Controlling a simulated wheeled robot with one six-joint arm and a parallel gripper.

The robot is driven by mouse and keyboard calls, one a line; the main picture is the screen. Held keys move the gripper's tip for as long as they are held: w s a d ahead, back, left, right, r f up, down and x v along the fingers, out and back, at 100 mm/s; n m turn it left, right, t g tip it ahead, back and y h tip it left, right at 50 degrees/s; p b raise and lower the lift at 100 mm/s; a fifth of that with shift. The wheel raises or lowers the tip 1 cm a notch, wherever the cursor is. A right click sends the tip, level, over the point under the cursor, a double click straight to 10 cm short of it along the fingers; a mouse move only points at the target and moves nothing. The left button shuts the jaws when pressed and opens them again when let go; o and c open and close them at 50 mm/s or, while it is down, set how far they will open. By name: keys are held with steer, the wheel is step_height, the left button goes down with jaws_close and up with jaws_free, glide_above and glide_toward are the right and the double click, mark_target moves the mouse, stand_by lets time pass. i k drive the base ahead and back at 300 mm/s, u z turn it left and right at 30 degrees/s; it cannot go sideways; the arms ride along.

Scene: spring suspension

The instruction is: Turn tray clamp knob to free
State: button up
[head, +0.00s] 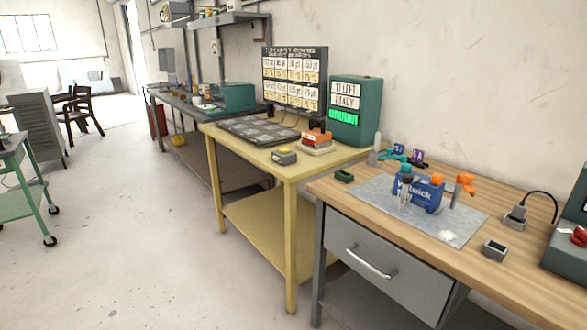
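A dark, flat tray (262,131) with a grid of cells lies on the yellow table (215,131). I cannot make out for sure which part is a clamp knob. A small grey and yellow block (284,157) sits in front of the tray near the table's front edge. A red-orange piece (316,137) on a pale base stands to the right of the tray. My gripper is not in view, so its state and distance from these things do not show.
A screen (295,80) and a teal box (354,112) reading "11 LEFT READY" stand behind. The wooden bench (395,268) at right holds a grey mat (367,201), a blue holder (428,195) and orange-topped tools. A green cart (22,190) stands left. The floor between is clear.

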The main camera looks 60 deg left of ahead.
mark_target(407, 179)
steer(key=u, duration=1.45)
steer(key=k, duration=0.35)
steer(key=z, duration=0.45)
steer(key=i, duration=1.2)
steer(key=u, duration=0.45)
